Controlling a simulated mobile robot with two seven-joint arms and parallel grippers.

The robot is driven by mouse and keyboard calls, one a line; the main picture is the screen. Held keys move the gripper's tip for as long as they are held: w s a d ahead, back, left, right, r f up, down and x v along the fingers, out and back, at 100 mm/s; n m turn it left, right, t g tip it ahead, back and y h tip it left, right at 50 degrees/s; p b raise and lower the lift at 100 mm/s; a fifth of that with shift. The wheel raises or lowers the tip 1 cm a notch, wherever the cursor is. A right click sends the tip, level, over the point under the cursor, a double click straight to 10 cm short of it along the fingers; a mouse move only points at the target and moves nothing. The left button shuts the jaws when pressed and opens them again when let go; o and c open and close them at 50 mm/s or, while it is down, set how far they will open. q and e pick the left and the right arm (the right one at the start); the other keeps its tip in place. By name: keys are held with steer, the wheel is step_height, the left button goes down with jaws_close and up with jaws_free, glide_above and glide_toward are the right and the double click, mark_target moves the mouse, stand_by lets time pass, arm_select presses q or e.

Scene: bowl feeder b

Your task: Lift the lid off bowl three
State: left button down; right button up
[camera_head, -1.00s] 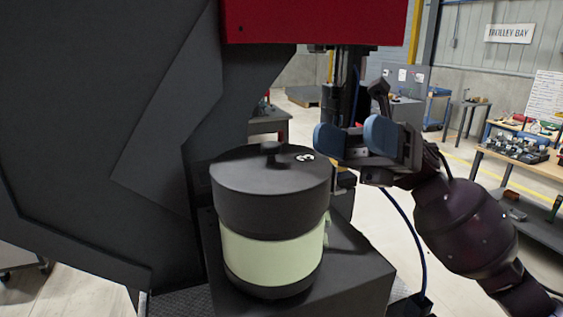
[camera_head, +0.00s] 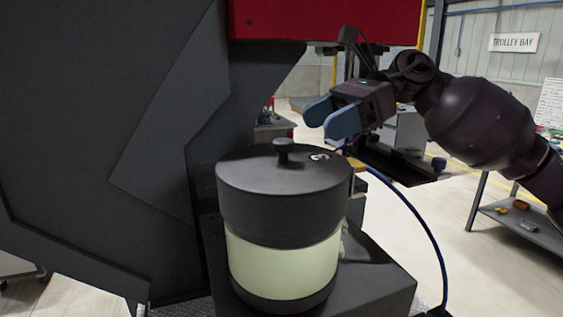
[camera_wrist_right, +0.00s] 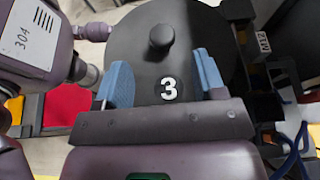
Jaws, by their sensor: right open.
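Bowl three (camera_head: 283,262) is a drum with a pale green band and a dark base. Its dark round lid (camera_head: 275,200) sits on top, with a small knob (camera_head: 284,150) in the middle and a white number 3 near the edge. My right gripper (camera_head: 324,118) is open and empty, above and to the right of the knob, with blue fingers pointing towards it. In the right wrist view the lid (camera_wrist_right: 130,45) lies beyond the fingers, with the knob (camera_wrist_right: 161,38) ahead between them. My left gripper is not in view.
The bowl stands on a dark block (camera_head: 375,285) against a large dark machine (camera_head: 90,120). A red housing (camera_head: 330,20) overhangs behind the lid. A blue cable (camera_head: 425,225) curves down at the right. A workshop table (camera_head: 525,225) stands farther right.

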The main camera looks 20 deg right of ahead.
mark_target(289, 140)
steer(key=p+x, duration=0.1)
steer(key=x, duration=0.5)
steer(key=shift+w+p, duration=0.1)
steer(key=shift+p, duration=0.2)
steer(key=shift+a+f, duration=0.25)
steer(key=shift+a, duration=0.1)
steer(key=c, duration=1.2)
